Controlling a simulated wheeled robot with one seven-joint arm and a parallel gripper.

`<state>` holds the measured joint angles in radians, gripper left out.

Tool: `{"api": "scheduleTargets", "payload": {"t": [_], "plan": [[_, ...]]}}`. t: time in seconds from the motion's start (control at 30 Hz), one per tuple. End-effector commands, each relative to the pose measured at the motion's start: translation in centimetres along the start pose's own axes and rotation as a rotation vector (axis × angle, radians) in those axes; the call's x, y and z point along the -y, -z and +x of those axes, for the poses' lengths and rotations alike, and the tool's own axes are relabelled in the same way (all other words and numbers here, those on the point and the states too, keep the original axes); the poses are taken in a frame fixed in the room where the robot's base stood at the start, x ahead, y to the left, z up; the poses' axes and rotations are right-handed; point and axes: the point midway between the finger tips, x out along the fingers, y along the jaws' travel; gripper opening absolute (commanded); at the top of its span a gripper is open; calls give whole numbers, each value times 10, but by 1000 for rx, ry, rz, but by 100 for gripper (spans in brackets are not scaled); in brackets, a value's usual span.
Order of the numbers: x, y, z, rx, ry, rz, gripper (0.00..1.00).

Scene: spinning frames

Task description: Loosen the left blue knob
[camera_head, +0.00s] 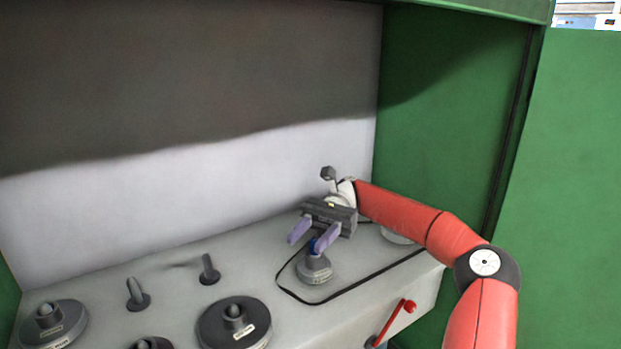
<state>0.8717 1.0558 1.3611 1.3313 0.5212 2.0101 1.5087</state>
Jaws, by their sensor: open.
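A small blue knob (313,245) sits on top of a grey labelled base (314,268) on the grey machine top. My gripper (314,238) is open above it, with two pale purple fingers. One finger is left of the knob and stands apart from it. The other finger overlaps the knob's right side in this view, and I cannot tell whether it touches. The right finger hides part of the knob. No second blue knob is visible.
Dark round spools (234,325) and (52,325) stand on the machine top (180,292) at the front left, with upright pegs (208,270) behind. A black cord (375,273) loops around the knob's base. A red lever (395,320) juts from the front. Green walls (450,110) enclose the right.

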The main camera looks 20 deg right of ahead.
Motion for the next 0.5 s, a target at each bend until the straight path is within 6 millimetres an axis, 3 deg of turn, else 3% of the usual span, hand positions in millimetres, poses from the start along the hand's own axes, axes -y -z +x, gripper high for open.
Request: {"api": "scheduleTargets", "payload": {"t": [0.5], "plan": [[0, -127, 0, 1, -1, -6, 41]]}}
